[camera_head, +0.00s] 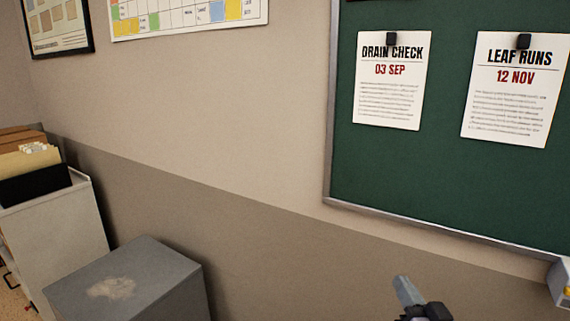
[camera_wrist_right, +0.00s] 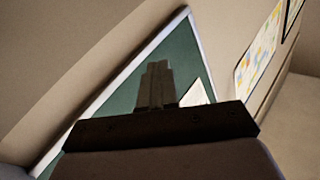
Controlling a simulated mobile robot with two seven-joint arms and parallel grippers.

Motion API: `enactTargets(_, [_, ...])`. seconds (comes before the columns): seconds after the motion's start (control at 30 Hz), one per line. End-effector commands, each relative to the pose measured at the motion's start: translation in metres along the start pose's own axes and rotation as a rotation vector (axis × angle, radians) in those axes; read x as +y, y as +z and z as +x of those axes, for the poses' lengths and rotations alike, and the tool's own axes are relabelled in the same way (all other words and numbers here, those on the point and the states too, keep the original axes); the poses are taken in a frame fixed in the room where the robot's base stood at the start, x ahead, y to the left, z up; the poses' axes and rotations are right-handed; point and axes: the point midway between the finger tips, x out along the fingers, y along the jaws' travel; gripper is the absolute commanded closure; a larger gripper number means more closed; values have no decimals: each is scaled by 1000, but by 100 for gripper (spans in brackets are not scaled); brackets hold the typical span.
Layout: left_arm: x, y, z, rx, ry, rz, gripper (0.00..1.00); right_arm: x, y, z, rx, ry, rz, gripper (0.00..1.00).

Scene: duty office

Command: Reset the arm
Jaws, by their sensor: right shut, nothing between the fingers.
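My right gripper (camera_head: 409,292) shows at the bottom of the head view, below the green board and in front of the lower wall. In the right wrist view its fingers (camera_wrist_right: 157,70) are together with nothing between them. They point toward the green board, which stands behind them in that view. My left gripper is in neither view.
The green board (camera_head: 440,170) holds a "DRAIN CHECK" sheet (camera_head: 391,95) and a "LEAF RUNS" sheet (camera_head: 512,105), each under a dark clip. A grey box-like cabinet (camera_head: 140,270) and a white cabinet (camera_head: 50,235) with folders stand at left. A calendar (camera_head: 185,18) hangs above.

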Motion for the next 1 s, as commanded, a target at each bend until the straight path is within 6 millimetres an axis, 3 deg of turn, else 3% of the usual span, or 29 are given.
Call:
enactTargets(0.03, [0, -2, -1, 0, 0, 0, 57, 2, 28, -21, -74, 16, -25, 100])
enactTargets(0.2, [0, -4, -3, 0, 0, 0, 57, 6, 104, -95, -310, 54, -126, 100])
enactTargets(0.4, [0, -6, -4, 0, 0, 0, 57, 3, 169, -191, -572, 68, -233, 100])
enactTargets(0.5, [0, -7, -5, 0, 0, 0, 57, 1, 187, -229, -671, 66, -270, 100])
enactTargets(0.6, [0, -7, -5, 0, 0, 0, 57, -1, 197, -255, -734, 62, -296, 100])
enactTargets(0.7, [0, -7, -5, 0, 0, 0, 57, -2, 202, -268, -768, 60, -308, 100])
enactTargets(1.0, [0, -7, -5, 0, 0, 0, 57, -2, 204, -271, -775, 59, -312, 100])
